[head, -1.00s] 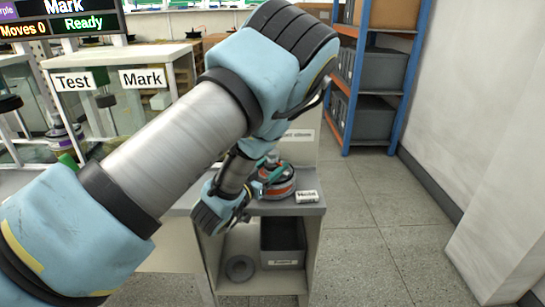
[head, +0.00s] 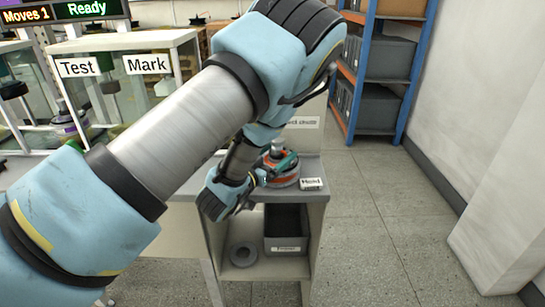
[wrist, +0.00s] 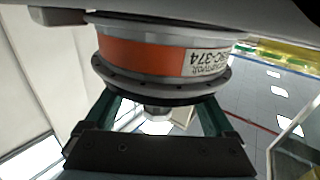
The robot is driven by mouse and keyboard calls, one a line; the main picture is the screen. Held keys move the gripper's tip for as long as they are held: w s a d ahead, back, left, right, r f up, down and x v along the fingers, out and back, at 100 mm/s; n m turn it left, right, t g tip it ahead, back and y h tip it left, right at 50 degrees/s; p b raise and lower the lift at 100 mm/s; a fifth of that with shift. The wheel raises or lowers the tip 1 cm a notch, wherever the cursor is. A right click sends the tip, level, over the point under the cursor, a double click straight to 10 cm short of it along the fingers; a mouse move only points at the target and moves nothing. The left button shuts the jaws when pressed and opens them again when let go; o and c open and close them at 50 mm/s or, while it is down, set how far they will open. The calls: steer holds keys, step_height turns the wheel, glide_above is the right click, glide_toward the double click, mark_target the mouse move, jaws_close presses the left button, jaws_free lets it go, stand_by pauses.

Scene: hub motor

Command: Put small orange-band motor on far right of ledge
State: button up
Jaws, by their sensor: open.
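The orange-band motor (head: 287,182) stands on the grey top of a small stand (head: 314,168), beside a small white label. It is a round metal hub with an orange band and a shaft on its top side. In the wrist view the same motor (wrist: 145,52) fills the upper middle, with a white label ending in 374. My gripper (head: 282,163) is at the motor's top. Its green fingers are apart on either side of the motor's shaft (wrist: 157,112). I cannot tell whether they touch it. I cannot tell which surface is the ledge.
A grey bin (head: 286,228) and a grey ring (head: 243,254) sit on the stand's lower shelf. A glass case (head: 120,88) with Test and Mark signs is at left. A blue rack (head: 372,75) stands behind. The floor at right is clear.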

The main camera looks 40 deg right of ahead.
steer(key=b+v, duration=0.2)
steer(key=v, duration=0.7)
steer(key=shift+a+b, duration=0.2)
steer(key=shift+b, duration=0.15)
steer(key=shift+w+a+p, duration=0.15)
steer(key=shift+a+p, duration=0.05)
steer(key=shift+p, duration=0.1)
steer(key=shift+a+f+y, duration=0.3)
steer(key=shift+a+f, duration=0.1)
steer(key=shift+a, duration=0.2)
steer(key=shift+s+a+r+p, duration=0.4)
steer(key=shift+s+a+r, duration=0.05)
steer(key=shift+s+r, duration=0.1)
